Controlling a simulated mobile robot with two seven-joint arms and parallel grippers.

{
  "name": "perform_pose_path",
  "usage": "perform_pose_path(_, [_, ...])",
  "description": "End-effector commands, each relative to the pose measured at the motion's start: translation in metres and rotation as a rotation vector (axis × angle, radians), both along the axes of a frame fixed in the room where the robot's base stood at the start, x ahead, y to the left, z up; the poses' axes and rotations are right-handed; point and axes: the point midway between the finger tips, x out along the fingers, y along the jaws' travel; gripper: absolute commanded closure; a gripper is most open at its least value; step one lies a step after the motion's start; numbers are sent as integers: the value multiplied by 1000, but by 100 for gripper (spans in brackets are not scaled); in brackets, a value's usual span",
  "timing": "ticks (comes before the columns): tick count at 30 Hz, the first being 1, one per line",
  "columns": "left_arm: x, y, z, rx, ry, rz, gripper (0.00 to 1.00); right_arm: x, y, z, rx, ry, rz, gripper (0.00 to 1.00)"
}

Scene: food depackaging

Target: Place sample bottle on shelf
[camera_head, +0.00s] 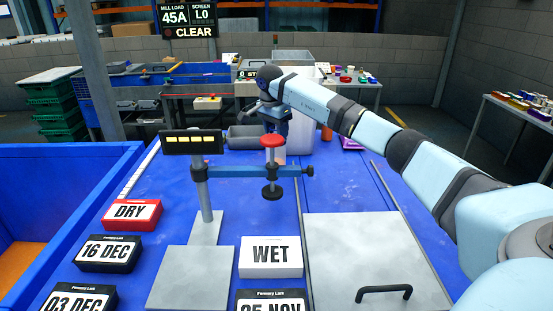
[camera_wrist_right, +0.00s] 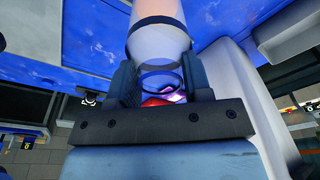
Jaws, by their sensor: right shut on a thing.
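My right gripper (camera_head: 272,118) is at the far side of the blue table, in front of a white bin. In the right wrist view, the gripper (camera_wrist_right: 160,85) is shut on a pale, translucent bottle (camera_wrist_right: 158,40) with dark rings, one finger on each side. Something red and purple shows between the fingers. I cannot clearly pick out the shelf. My left gripper is not in view.
Label blocks, including WET (camera_head: 270,257), and a handled grey plate (camera_head: 355,250) lie in front.

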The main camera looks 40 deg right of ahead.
Motion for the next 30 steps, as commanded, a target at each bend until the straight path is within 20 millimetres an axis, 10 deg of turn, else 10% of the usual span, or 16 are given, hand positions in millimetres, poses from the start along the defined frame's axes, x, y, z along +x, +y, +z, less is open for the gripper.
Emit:
perform_pose_path(20, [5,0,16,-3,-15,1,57,0,1,-93,1,1,0,94])
perform_pose_path(30, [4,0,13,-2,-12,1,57,0,0,-98,0,-1,0,94])
